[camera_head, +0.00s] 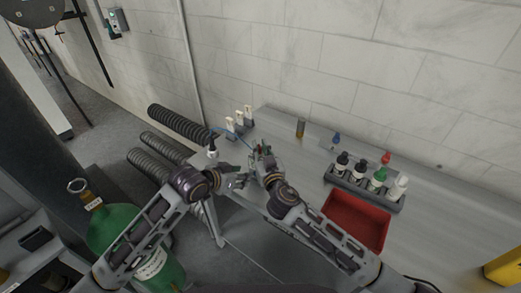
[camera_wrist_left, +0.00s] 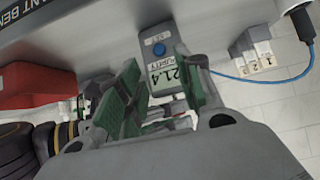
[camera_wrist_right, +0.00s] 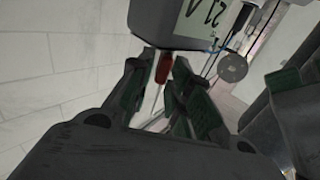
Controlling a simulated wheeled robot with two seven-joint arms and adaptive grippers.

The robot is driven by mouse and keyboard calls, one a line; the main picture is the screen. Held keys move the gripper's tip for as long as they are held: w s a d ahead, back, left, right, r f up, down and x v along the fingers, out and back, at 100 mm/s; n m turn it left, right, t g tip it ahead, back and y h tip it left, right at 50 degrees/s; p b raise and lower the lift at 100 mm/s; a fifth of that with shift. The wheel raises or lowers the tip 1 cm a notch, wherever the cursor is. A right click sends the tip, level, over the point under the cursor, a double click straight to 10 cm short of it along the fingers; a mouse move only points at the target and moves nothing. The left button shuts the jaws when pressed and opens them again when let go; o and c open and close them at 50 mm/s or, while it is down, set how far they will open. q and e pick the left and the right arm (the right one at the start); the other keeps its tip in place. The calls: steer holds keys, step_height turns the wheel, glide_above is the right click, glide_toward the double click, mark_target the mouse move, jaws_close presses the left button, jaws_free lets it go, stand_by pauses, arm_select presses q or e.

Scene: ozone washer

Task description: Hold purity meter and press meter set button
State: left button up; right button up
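The purity meter (camera_wrist_left: 166,68) is a grey box with a "21.4 PURITY" display and a blue set button (camera_wrist_left: 159,48), seen in the left wrist view. My left gripper (camera_wrist_left: 160,62) has its green-padded fingers at both sides of the meter's lower part and appears shut on it, in front of the bench edge. In the right wrist view the meter (camera_wrist_right: 180,22) is just beyond the tips of my right gripper (camera_wrist_right: 163,60). A red piece with a thin metal shaft (camera_wrist_right: 162,68) shows between those fingers; whether they grip it is unclear. In the head view the grippers are close together.
The grey bench (camera_head: 310,165) runs along the tiled wall. It carries a red tray (camera_head: 357,220), a rack of bottles (camera_head: 364,187) and small white numbered blocks (camera_head: 239,120). Black corrugated hoses (camera_head: 178,122) and a green cylinder (camera_head: 112,228) stand left. A blue cable (camera_wrist_left: 250,79) runs nearby.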

arm_select(q)
steer(key=shift+c, duration=0.4)
jaws_close()
stand_by(1.1)
